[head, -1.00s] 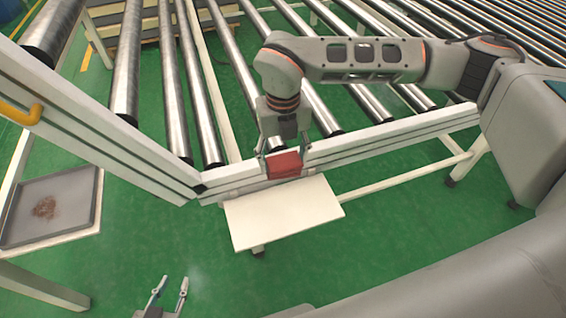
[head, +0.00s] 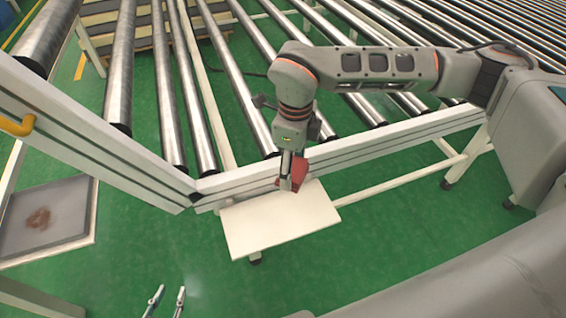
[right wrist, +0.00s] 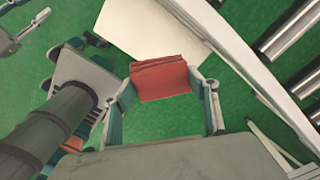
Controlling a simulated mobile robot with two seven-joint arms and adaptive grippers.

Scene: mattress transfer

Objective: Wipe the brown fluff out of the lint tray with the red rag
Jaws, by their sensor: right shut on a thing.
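The lint tray (head: 72,205) is a shallow grey tray at the left of the head view, with a small patch of brown fluff (head: 38,218) on its floor. My right gripper (head: 291,185) is shut on the red rag (head: 299,172), a folded block, over the back edge of a white board. The right wrist view shows the rag (right wrist: 162,79) between the two fingers. My left gripper (head: 168,294) is open and empty at the bottom of the head view, to the right of the tray and apart from it. Its base is cut off by the frame.
The white board (head: 275,222) lies below the rag. A white conveyor rail (head: 390,145) runs behind it, with metal rollers (head: 240,80) beyond. Another white rail (head: 100,140) stands behind the tray. Green floor (head: 150,235) is clear between tray and board.

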